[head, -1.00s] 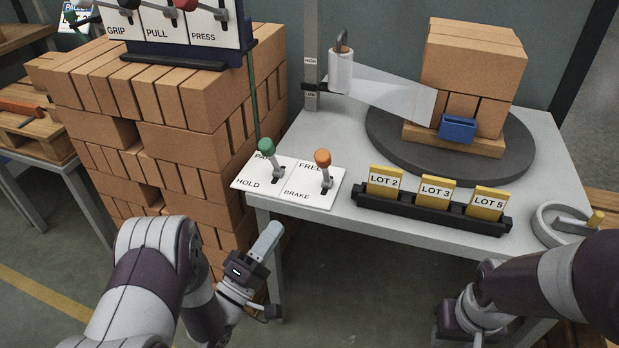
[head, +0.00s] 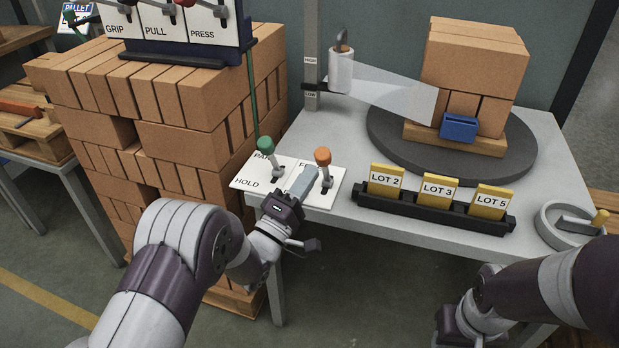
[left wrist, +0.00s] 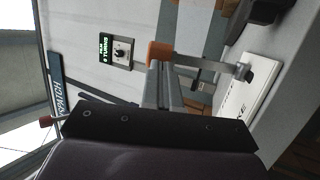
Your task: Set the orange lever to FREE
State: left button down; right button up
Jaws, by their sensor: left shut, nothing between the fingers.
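The orange lever (head: 323,156) stands on a white plate (head: 318,200) at the table's front left corner. FREE is printed at the plate's back, and BRAKE at its front is covered by my left gripper. The lever looks near upright; I cannot tell which label it favours. My left gripper (head: 305,176) is shut and empty, its tips just left of the lever's shaft. In the left wrist view the orange knob (left wrist: 160,55) lies right at the tips of the shut fingers (left wrist: 160,72); contact is unclear. My right gripper's fingers are out of view.
A green lever (head: 265,144) with PARK and HOLD labels stands just left. A black rack (head: 430,206) with yellow LOT cards sits to the right. Behind are a dark turntable (head: 385,140) with bricks and a post with a grey roll. A brick stack (head: 190,110) stands left.

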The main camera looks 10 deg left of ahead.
pick_arm(q)
jog(key=shift+w+d+r, duration=0.2)
jog(key=shift+w, duration=0.2)
jog(key=shift+w+r+p, duration=0.1)
jog(key=shift+r+p, duration=0.25)
jog(key=shift+p, duration=0.25)
jog(key=w+r+g+p, duration=0.1)
jog(key=p, duration=0.3)
jog(key=w+r+n+g+y+p, duration=0.1)
jog(key=w+r+g+p, duration=0.1)
jog(key=p, duration=0.3)
jog(key=shift+d+r+y, duration=0.15)
jog(key=shift+d+y, duration=0.05)
jog(key=shift+y, duration=0.1)
jog(key=w+d+n+g+y+p, duration=0.1)
jog(key=w+g+p, duration=0.4)
jog(key=p, duration=0.6)
jog(key=shift+w+n+y, duration=0.3)
jog(key=shift+w+y, duration=0.2)
jog(key=shift+w, duration=0.7)
jog(key=shift+r, duration=0.1)
